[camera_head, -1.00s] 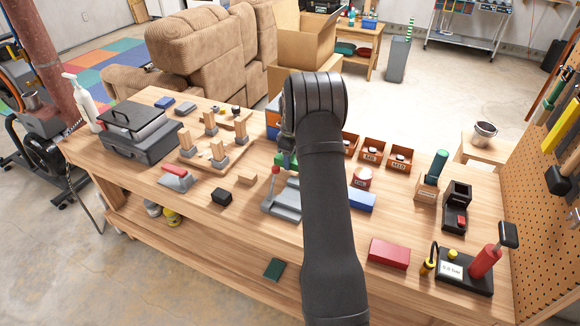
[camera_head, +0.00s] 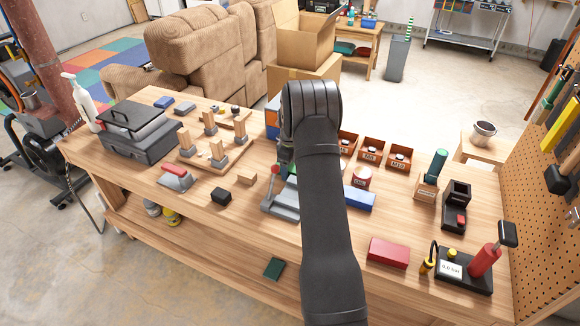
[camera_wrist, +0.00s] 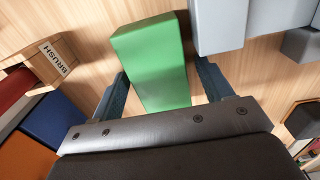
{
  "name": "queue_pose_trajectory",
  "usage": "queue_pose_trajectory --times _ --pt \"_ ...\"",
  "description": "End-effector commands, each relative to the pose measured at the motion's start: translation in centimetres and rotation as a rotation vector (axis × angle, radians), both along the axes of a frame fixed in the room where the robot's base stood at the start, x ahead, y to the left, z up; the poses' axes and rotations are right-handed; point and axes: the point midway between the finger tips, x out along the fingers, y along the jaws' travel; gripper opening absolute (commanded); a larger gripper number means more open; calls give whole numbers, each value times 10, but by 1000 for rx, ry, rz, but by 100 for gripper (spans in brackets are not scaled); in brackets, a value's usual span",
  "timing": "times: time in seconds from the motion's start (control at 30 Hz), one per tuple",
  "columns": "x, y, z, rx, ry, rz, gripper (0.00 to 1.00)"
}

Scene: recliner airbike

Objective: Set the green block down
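The green block (camera_wrist: 160,75) is in the wrist view, between the two fingers of my gripper (camera_wrist: 161,66). Narrow strips of wood show between the block and each finger, so the fingers look open around it rather than pressed on it. Wood tabletop surrounds the block, but I cannot tell whether its underside touches the wood. A grey fixture (camera_wrist: 220,25) is close to its right. In the head view, my wrist (camera_head: 312,105) is over the back middle of the bench and hides the block and most of the gripper.
The grey vise-like fixture with a red knob (camera_head: 282,198) stands under my arm. Open labelled bins (camera_head: 372,151) line the back edge. A wooden peg board (camera_head: 212,160) is left. Clear wood lies front-left.

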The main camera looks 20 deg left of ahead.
Motion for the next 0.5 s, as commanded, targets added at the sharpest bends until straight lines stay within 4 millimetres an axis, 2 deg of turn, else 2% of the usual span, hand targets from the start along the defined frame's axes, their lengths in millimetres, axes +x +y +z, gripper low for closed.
queue_pose_trajectory --times 0.27,0.5 --pt "0 0 8 1 -1 0 72" --pt "1 1 55 2 -4 0 72"
